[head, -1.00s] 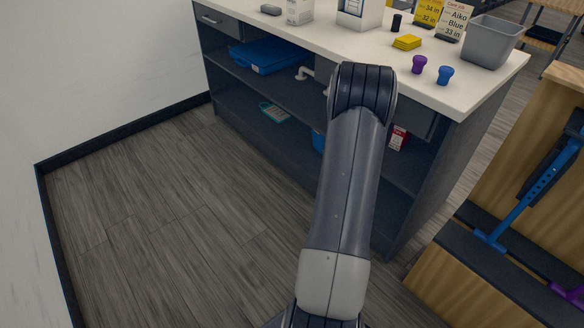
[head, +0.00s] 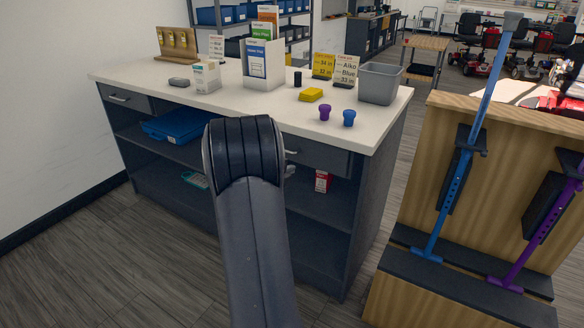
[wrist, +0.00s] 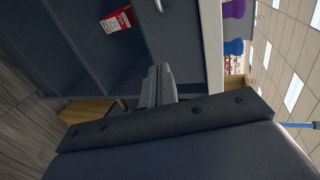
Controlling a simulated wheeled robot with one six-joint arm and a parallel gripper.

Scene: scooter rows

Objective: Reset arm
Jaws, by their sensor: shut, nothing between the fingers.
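My arm rises in the middle of the head view, and its dark, rounded joint hides part of the counter's front. My gripper is not visible in the head view. In the wrist view my gripper (wrist: 158,86) shows with its dark fingers together and nothing between them. It points toward the shelf side of the counter, which appears turned sideways there. A red and white box (wrist: 117,20) sits on the shelf in the wrist view, apart from the fingers.
The white-topped counter (head: 225,103) holds a grey bin (head: 380,83), a yellow block (head: 311,95), a purple knob-like piece (head: 325,113) and a blue one (head: 349,118). A wooden rack (head: 405,205) with a blue cane (head: 462,165) stands at right. Floor at lower left is clear.

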